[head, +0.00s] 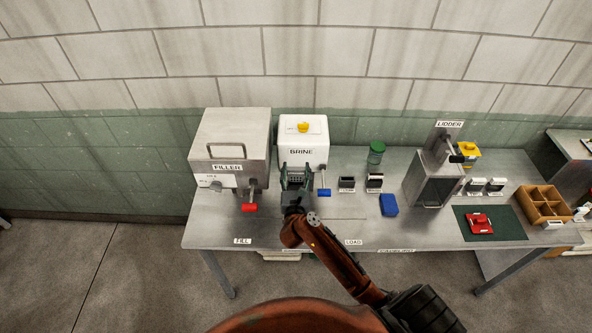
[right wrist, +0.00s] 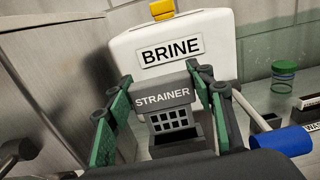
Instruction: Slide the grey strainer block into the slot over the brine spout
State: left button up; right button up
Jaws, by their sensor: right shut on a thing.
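The grey strainer block (right wrist: 165,98), with a STRAINER label and a dark grid of holes, shows in the right wrist view between the green-padded fingers of my right gripper (right wrist: 163,108). In the head view my right gripper (head: 297,180) is at the front of the white brine dispenser (head: 303,129) and largely covers the block. The gripper is shut on the block. A dark open-topped part (right wrist: 178,140) shows just below the grid. The brine spout is hidden, and I cannot tell how far the block sits in its slot. My left gripper is not in view.
A blue-ended lever (head: 323,192) is close right of my right gripper. The steel filler (head: 231,140) with its red lever (head: 249,207) stands left. A green-lidded jar (head: 376,153), a blue block (head: 389,205) and the lidder (head: 437,178) are farther right. The front table strip is mostly clear.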

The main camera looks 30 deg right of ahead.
aim_at(296, 180)
jog(key=shift+p, duration=0.55)
dwell(0.5)
jog(key=shift+f+b, duration=1.75)
jog(key=shift+f, duration=0.75)
jog(key=o, duration=1.3)
jog(key=shift+c, duration=0.2)
jog(key=v, duration=1.2)
